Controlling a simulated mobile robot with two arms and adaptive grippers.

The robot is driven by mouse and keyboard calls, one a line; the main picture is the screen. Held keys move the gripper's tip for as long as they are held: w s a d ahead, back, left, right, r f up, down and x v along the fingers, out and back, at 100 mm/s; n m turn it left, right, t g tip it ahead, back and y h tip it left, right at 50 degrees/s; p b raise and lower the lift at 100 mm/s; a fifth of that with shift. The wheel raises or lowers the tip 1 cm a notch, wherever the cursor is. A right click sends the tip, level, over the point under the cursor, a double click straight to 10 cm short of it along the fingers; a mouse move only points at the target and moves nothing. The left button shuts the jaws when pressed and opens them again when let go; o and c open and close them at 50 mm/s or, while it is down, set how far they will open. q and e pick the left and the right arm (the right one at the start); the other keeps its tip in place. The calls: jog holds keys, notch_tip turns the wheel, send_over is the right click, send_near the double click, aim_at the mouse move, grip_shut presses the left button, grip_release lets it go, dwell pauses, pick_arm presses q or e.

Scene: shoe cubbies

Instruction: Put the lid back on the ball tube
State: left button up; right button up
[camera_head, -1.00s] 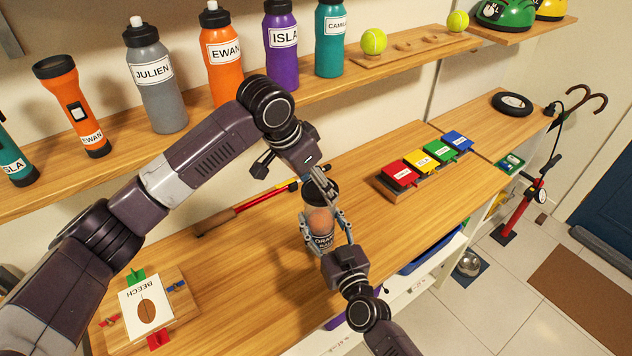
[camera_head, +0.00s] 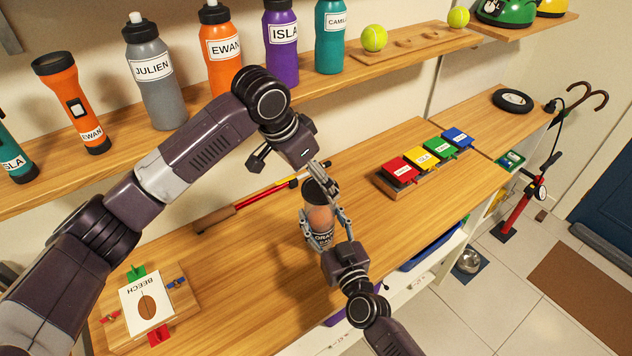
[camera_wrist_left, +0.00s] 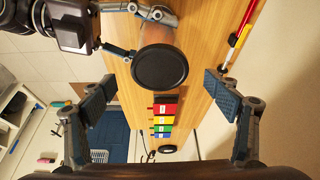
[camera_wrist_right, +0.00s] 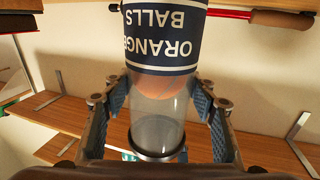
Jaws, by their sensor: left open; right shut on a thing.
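The ball tube (camera_head: 320,222) is clear, with a dark "ORANGE BALLS" label and orange inside. My right gripper (camera_head: 324,232) is shut around it, holding it over the bench; the right wrist view shows the tube (camera_wrist_right: 158,105) between both fingers. The black round lid (camera_wrist_left: 160,67) covers the tube's end in the left wrist view. I cannot tell whether it is fully seated. My left gripper (camera_head: 320,178) is close above the tube's top in the head view. In the left wrist view its fingers (camera_wrist_left: 160,98) are wide apart, either side of the lid, touching nothing.
A red-and-yellow stick (camera_head: 262,196) lies behind the tube. A rack of coloured cards (camera_head: 425,162) stands to the right, and a wooden "BEECH" board (camera_head: 150,305) to the front left. Bottles (camera_head: 155,80) line the shelf above. The bench (camera_head: 245,265) between is clear.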

pick_arm(q)
jog(key=v, duration=1)
pick_arm(e)
jog(key=o, duration=1.8)
jog(key=v, duration=1.2)
jog(key=shift+f, duration=0.1)
